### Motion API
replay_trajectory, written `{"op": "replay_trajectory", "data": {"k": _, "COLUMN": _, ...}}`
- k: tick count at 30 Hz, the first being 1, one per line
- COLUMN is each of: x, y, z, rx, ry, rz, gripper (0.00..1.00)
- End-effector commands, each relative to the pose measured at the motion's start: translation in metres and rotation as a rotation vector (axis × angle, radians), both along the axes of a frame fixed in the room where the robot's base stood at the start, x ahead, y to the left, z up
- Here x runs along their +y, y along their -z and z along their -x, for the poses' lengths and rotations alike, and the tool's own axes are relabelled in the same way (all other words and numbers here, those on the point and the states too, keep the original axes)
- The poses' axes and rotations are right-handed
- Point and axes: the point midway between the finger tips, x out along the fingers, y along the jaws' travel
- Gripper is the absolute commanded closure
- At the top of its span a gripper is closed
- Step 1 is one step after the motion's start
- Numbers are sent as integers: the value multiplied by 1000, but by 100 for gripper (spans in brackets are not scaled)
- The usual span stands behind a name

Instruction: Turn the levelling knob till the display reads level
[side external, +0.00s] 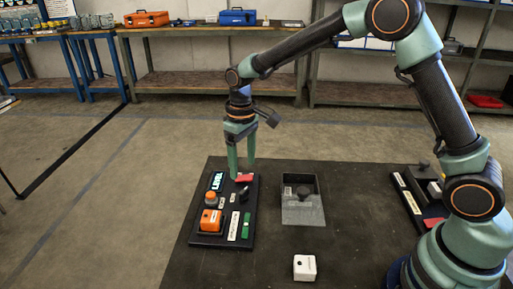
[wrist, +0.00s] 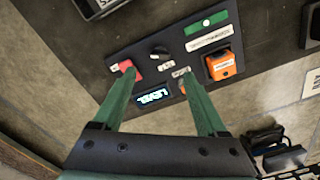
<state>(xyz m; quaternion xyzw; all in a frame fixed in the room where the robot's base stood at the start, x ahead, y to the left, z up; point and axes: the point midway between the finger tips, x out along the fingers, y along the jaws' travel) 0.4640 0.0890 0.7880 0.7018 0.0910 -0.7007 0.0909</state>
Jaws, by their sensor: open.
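A dark control panel (side external: 222,244) lies on the black table. Its small lit display (side external: 217,181) appears to read "LEVEL"; it also shows in the wrist view (wrist: 154,97). A black knob (side external: 243,195) sits near the panel's right edge and shows in the wrist view (wrist: 158,51). An orange round knob (side external: 210,198) is below the display, mostly hidden by a finger in the wrist view. I cannot tell which knob is for levelling. My gripper (side external: 241,173) is open and empty above the panel's far end; its fingertips (wrist: 158,74) straddle the area by the display.
The panel also carries a red piece (wrist: 129,69), an orange box (wrist: 222,66), a green part (wrist: 207,23) and white labels. A grey tray (side external: 302,211) stands to the right, a white cube (side external: 304,267) in front, another dark panel (side external: 410,202) at far right. Table between them is bare.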

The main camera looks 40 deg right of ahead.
Motion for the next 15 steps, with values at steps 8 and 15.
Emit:
{"op": "replay_trajectory", "data": {"k": 8, "x": 0, "y": -32, "z": 0, "rx": -1, "ry": 0, "rz": 0, "gripper": 25}}
{"op": "replay_trajectory", "data": {"k": 15, "x": 0, "y": -35, "z": 0, "rx": 1, "ry": 0, "rz": 0, "gripper": 25}}
